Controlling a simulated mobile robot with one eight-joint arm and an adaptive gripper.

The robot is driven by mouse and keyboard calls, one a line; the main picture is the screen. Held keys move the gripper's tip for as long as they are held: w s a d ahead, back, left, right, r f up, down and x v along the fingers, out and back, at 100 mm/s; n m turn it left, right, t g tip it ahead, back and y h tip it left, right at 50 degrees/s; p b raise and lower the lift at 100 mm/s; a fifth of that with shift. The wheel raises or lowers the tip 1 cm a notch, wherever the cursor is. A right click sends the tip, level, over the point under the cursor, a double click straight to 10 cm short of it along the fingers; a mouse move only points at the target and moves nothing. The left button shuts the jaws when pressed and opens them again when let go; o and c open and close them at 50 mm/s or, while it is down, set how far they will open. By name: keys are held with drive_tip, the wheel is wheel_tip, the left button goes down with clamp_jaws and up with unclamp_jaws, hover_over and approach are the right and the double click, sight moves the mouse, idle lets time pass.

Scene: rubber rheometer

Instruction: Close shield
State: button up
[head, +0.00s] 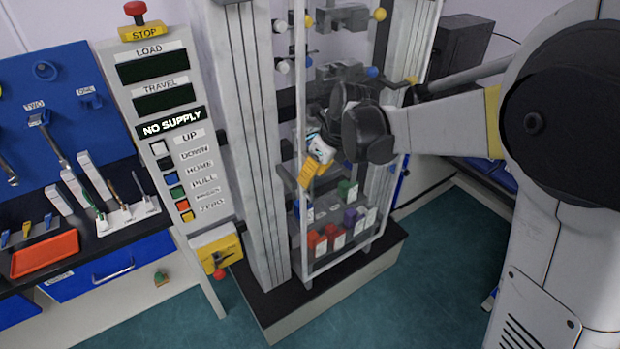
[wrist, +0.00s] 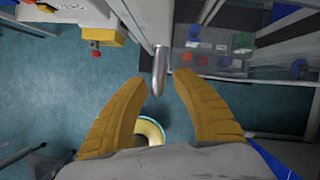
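The shield (head: 303,230) is a clear panel in a pale frame on the front of the test machine. I cannot tell exactly how far it stands open. In the wrist view its clear panel (wrist: 215,58) is at the upper right, and a grey metal bar, seemingly its handle (wrist: 159,70), points down between my fingers. My gripper (head: 313,172) is at the shield's left edge, with yellow fingers pointing down-left. In the wrist view my gripper (wrist: 157,82) is open, with a visible gap on each side of the bar. Contact depth is unclear.
A control panel (head: 160,110) with a NO SUPPLY display and red stop button stands at left. Coloured blocks (head: 330,238) sit low behind the shield. A yellow box with a red knob (head: 216,252) is left of the machine base. The green floor (head: 430,270) is clear in front.

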drive_tip(key=v, duration=1)
drive_tip(key=shift+r, duration=0.15)
drive_tip(key=shift+s, duration=0.1)
drive_tip(key=s+d+f+n+t+h+b, duration=0.1)
drive_tip(key=s+d+f+n+b, duration=0.3)
drive_tip(key=s+n, duration=0.7)
drive_tip(key=s+d+f+n+t+h+b, duration=0.2)
drive_tip(key=s+d+f+n+b, duration=0.2)
drive_tip(key=n, duration=1.1)
drive_tip(key=s+d+f, duration=0.3)
drive_tip(key=s, duration=0.3)
drive_tip(key=shift+s+d+t, duration=0.2)
drive_tip(key=shift+s+t, duration=0.2)
